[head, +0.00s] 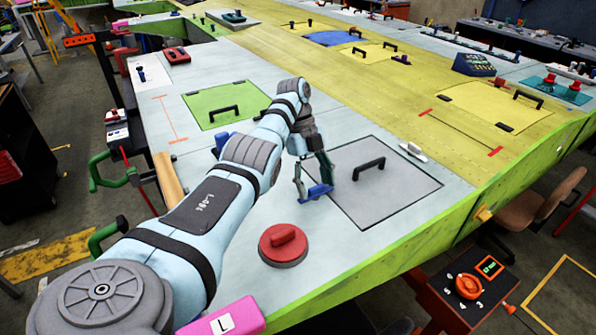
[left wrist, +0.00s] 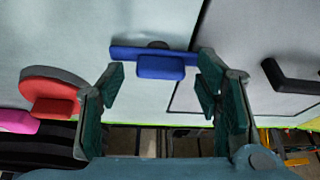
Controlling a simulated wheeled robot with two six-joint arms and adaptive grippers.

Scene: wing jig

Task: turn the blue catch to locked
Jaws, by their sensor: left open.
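The blue catch (head: 319,191) is a flat bar with a raised grip, at the left edge of the grey hatch panel (head: 385,200). In the left wrist view the catch (left wrist: 150,66) lies crosswise, its right end near the panel's edge line. My left gripper (head: 314,178) is open, just over the catch. In the left wrist view its fingers (left wrist: 160,78) stand on either side of the grip, with gaps on both sides. I cannot tell whether they touch the bar. My right gripper is not in view.
A red round knob (head: 283,245) sits on the wing skin in front of the catch. The grey panel has a black handle (head: 369,168); a white catch (head: 413,151) lies beyond it. A green panel (head: 222,104) is behind my arm. A pink block (head: 225,318) is at the near edge.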

